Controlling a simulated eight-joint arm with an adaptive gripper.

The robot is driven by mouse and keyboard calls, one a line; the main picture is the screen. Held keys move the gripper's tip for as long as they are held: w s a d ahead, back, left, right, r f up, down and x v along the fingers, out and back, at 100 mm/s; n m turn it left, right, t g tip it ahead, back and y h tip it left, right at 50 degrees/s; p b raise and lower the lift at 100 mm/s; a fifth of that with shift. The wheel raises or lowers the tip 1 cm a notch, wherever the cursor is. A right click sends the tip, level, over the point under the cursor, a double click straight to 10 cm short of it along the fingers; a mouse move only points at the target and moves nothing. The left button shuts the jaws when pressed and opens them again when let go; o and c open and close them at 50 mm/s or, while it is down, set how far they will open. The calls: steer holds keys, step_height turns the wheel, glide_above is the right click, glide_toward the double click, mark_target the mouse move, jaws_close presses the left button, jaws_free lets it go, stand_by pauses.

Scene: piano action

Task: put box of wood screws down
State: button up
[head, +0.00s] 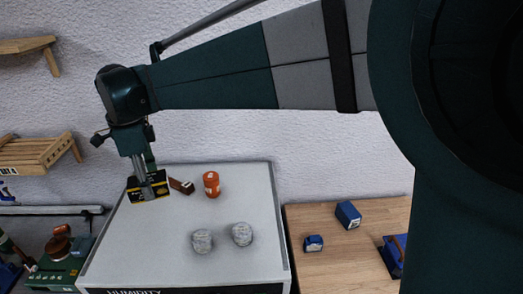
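The box of wood screws (158,189), which looks black and yellow, is at the end of my gripper (146,184), over the back left part of the white cabinet top (150,237). The gripper points down, and its fingers overlap the box in the head view. The fingers appear closed around the box. I cannot tell whether the underside of the box touches the white surface or hangs a little above it.
A brown block (182,186) and an orange container (211,184) are just right of the box. Two grey round lumps (202,241) (242,234) sit nearer the front. A wooden table (340,260) with blue items (348,214) stands right. The cabinet's front left is clear.

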steer(key=w+d+m+b, duration=0.1)
steer(key=w+d, duration=0.8)
steer(key=d, duration=0.4)
steer(key=w+d+m+b, duration=0.1)
steer(key=w+d+b, duration=0.1)
steer(key=w+d, duration=0.85)
steer(key=w+d+m+b, duration=0.1)
steer(key=w+d, duration=0.2)
steer(key=d, duration=1.4)
steer(key=w+d+b, duration=0.2)
steer(key=d, duration=1.5)
step_height(320, 180, down, 33)
steer(key=shift+a+r, duration=0.15)
steer(key=shift+a, duration=0.1)
steer(key=shift+f+p, duration=0.3)
steer(key=shift+f, duration=2.85)
